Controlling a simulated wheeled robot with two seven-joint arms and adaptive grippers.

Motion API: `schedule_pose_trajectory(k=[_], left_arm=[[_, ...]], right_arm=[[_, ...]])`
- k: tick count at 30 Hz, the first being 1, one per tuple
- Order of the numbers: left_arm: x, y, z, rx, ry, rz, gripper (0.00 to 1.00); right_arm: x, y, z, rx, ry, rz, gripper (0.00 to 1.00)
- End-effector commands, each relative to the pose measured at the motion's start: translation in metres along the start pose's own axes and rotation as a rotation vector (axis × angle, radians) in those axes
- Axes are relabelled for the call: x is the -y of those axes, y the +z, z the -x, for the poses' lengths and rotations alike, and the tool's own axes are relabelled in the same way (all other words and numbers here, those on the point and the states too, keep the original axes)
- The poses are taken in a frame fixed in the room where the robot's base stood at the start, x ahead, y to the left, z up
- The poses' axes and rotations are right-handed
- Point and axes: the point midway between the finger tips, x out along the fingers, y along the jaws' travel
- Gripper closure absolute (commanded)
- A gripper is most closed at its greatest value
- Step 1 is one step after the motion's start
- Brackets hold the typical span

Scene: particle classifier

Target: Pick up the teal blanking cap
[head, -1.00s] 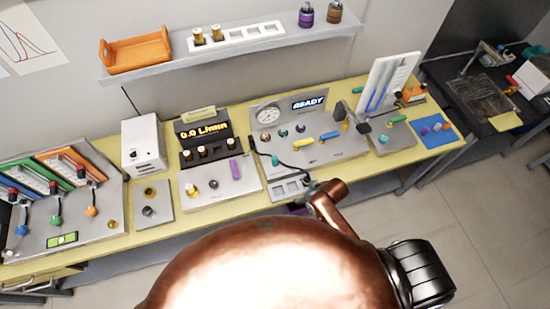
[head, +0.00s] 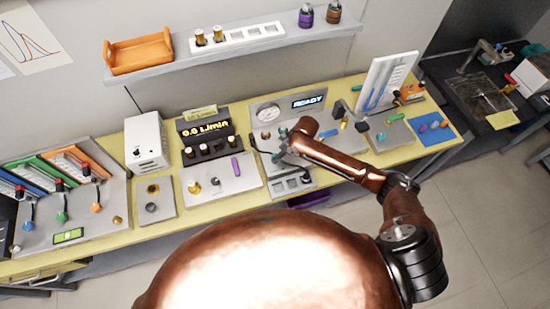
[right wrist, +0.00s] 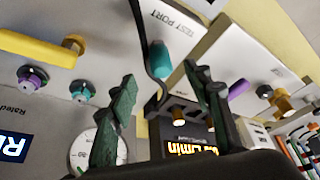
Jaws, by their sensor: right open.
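A teal cylinder that looks like the blanking cap (right wrist: 158,58) stands on the light panel by the TEST PORT lettering in the right wrist view. A black hose runs close beside it. My right gripper (right wrist: 160,78) is open, with its two green-grey fingers on either side of the line to the teal cylinder; I see no contact. In the head view my right gripper (head: 283,148) is small and dark over the middle panel, partly hiding the port area. My left gripper is not in view.
A teal knob (right wrist: 82,92), a purple knob (right wrist: 32,78) and a yellow handle (right wrist: 40,45) are left of the fingers in the right wrist view. In the head view, a purple cylinder (head: 235,166) lies on the neighbouring panel. A gauge (head: 267,112) stands behind my gripper.

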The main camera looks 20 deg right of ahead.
Motion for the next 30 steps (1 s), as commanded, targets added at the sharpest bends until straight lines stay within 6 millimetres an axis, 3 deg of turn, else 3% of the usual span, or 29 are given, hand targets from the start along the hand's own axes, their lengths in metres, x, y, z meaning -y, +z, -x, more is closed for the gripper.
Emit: schedule_pose_trajectory(k=[13,22,30], left_arm=[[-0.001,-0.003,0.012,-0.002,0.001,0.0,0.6],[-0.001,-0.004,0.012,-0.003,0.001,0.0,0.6],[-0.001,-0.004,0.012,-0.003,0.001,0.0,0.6]], right_arm=[[0.002,0.001,-0.053,-0.001,0.002,0.001,0.54],[0.002,0.001,-0.058,-0.002,0.002,0.002,0.55],[0.002,0.001,-0.057,-0.002,0.002,0.001,0.73]])
